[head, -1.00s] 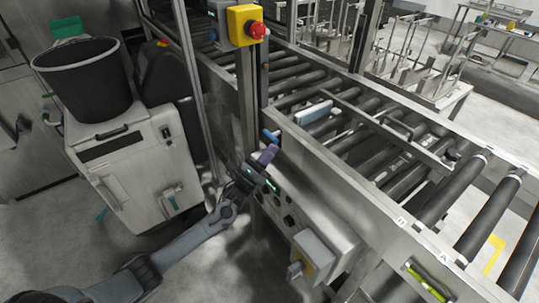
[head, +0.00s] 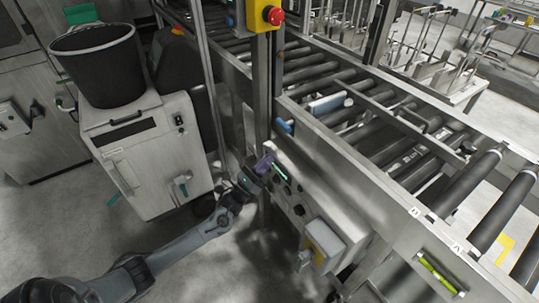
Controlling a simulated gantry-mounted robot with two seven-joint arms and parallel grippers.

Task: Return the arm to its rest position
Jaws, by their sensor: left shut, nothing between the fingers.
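My left arm comes in from the lower left of the head view. Its gripper (head: 262,167) is shut and holds nothing. It is beside the conveyor's side panel (head: 318,190), close to the round dark knobs there; I cannot tell whether it touches the panel. My right gripper is not in view.
A roller conveyor (head: 468,185) runs along the right, with a pale blue-and-white block (head: 326,105) on it. A yellow box with a red emergency button (head: 268,16) hangs on a post. A black bin (head: 100,68) stands on a grey cabinet (head: 155,160). Open floor lies below the cabinet.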

